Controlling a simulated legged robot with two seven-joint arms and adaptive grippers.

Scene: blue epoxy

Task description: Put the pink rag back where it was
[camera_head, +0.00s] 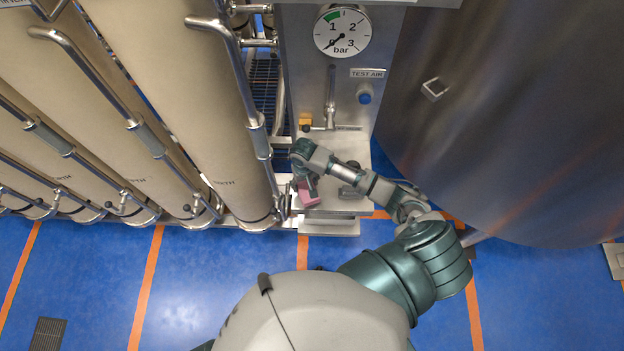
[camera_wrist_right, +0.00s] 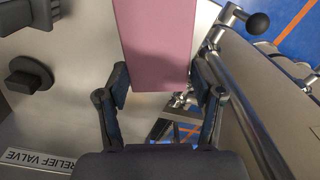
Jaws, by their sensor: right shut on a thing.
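The pink rag (camera_head: 308,196) is at the left front edge of the metal ledge (camera_head: 345,207) below the gauge panel. My right gripper (camera_head: 309,183) is shut on it from above. In the right wrist view the rag (camera_wrist_right: 157,45) shows as a flat pink strip, reaching away between the two fingers of the gripper (camera_wrist_right: 160,88). Whether the rag touches the ledge I cannot tell. My left gripper is not in view.
The panel carries a pressure gauge (camera_head: 342,31), a lever (camera_head: 331,95) and a blue button (camera_head: 365,96). Tall beige cylinders (camera_head: 190,70) with steel pipes stand at left. A large steel tank (camera_head: 500,120) stands at right. A black knob (camera_wrist_right: 30,75) shows in the wrist view.

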